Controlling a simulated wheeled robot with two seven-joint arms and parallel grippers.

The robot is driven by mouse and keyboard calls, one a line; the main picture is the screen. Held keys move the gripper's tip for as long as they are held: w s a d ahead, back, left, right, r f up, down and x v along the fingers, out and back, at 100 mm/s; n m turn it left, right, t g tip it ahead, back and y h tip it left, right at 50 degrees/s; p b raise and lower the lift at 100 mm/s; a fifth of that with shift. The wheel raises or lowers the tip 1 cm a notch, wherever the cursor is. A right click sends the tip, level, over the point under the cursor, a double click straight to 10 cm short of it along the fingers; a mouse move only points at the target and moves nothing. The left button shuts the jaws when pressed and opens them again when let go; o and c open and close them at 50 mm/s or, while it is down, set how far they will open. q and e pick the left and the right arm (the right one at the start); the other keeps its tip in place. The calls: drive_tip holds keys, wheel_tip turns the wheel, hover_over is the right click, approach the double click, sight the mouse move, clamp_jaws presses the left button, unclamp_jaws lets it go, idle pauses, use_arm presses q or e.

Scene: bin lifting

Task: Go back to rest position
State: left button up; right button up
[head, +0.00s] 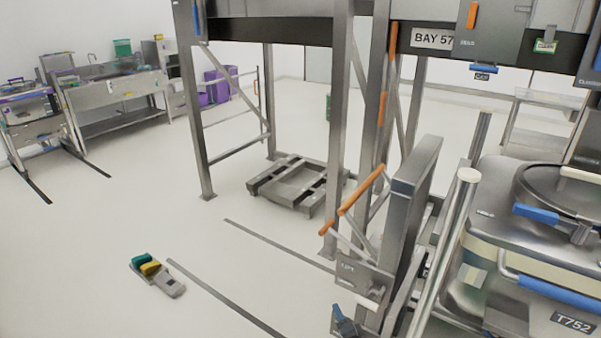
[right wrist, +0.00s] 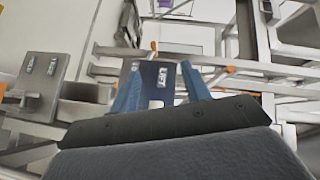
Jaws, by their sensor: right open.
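My right gripper (head: 343,318) shows at the bottom edge of the head view, low in front of the lift frame. In the right wrist view its two blue fingers (right wrist: 161,82) stand apart, with nothing held between them. A dark panel marked LIFT (right wrist: 157,76) is beyond the fingers; I cannot tell how far. My left gripper is not in view. A steel bin marked T752 (head: 530,245), with a round lid and blue handles, stands at the right of the head view.
A lift frame with orange handles (head: 361,190) stands left of the bin. Behind it are the BAY 57 posts (head: 340,110) and a low metal pallet (head: 300,182). A small pedal unit (head: 158,275) lies on the floor at left. Open floor surrounds it.

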drive_tip(key=s+d+f+n+g+h+b, duration=0.1)
drive_tip(key=s+f+n+g, duration=0.6)
drive_tip(key=f, duration=0.5)
drive_tip(key=s+f+n+g, duration=0.3)
drive_tip(key=s+f+n, duration=0.2)
drive_tip(key=s+f, duration=0.55)
use_arm(q)
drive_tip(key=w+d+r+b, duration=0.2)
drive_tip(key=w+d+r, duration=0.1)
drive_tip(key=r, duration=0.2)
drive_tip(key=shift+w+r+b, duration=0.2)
drive_tip(key=shift+b, duration=0.2)
use_arm(e)
drive_tip(key=s+d+f+g+h, duration=0.1)
drive_tip(key=s+f, duration=0.5)
drive_tip(key=s, duration=0.3)
drive_tip(key=s+d+f+n+g+h, duration=0.1)
drive_tip(key=s+d+f+g, duration=0.1)
drive_tip(key=s+f, duration=0.4)
drive_tip(key=s+d+f+g+h, duration=0.1)
drive_tip(key=s+f, duration=0.5)
drive_tip(key=s, duration=0.7)
drive_tip(key=shift+s+d+n, duration=0.35)
drive_tip(key=shift+d+n, duration=0.05)
drive_tip(key=shift+d, duration=0.35)
drive_tip(key=shift+w+r, duration=0.1)
drive_tip(key=shift+d, duration=0.1)
